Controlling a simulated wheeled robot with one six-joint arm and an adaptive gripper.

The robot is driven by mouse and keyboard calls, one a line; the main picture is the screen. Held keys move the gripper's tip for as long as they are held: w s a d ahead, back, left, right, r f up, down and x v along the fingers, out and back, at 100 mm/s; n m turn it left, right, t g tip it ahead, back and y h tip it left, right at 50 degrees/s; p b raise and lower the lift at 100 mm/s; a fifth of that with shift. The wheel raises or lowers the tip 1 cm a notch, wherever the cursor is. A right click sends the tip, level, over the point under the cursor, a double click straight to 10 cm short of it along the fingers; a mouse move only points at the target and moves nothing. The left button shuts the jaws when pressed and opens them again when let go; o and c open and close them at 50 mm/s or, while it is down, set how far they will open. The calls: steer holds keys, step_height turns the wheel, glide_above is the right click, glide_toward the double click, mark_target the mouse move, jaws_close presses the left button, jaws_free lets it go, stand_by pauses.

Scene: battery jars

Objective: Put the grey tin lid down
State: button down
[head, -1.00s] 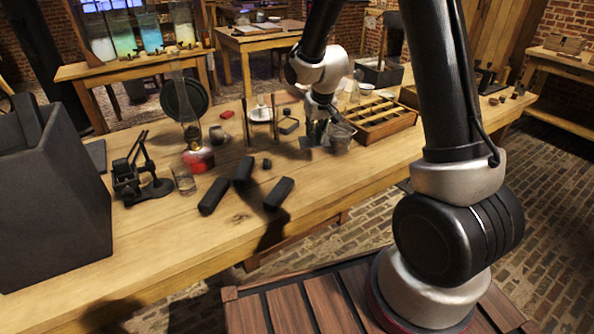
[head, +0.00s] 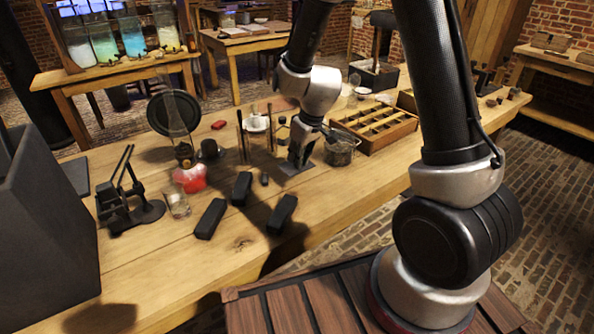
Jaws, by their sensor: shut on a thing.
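My gripper (head: 299,155) points down over the wooden table, just left of a metal pot. Its fingers are shut on the grey tin lid (head: 297,169), which shows as a small flat dark-grey piece at the fingertips. The lid is at or very close to the table top; I cannot tell whether it touches. The fingers hide part of it.
The round grey metal pot (head: 341,151) stands close on the right, beside a divided wooden tray (head: 376,127). Several black blocks (head: 242,188) lie at the front left. A glass jar with a red base (head: 190,179) stands further left. Bare table (head: 340,190) lies in front of the gripper.

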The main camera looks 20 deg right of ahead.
mark_target(298, 180)
steer(key=shift+f, duration=2.45)
steer(key=shift+f, duration=0.15)
steer(key=c, duration=1.5)
jaws_free()
steer(key=shift+o, duration=0.2)
steer(key=s+d+r+m, duration=0.1)
steer(key=s+d+r, duration=0.25)
steer(key=r, duration=0.45)
steer(key=s+d+r+m+t, duration=0.1)
steer(key=s+d+r, duration=0.1)
steer(key=s+r, duration=0.5)
steer(key=s+d+r+m, duration=0.1)
steer(key=s+d+r, duration=0.2)
steer(key=r, duration=0.7)
steer(key=s+d+r+m+h, duration=0.1)
steer(key=s+d+r, duration=0.1)
steer(key=s, duration=0.4)
steer(key=s+d+r+m+h, duration=0.1)
steer(key=s+d+r, duration=0.2)
steer(key=s, duration=0.3)
steer(key=shift+s+d+m+t, duration=0.2)
steer(key=shift+d+m+t, duration=0.1)
steer(key=shift+d+m, duration=0.15)
steer(key=shift+r, duration=0.1)
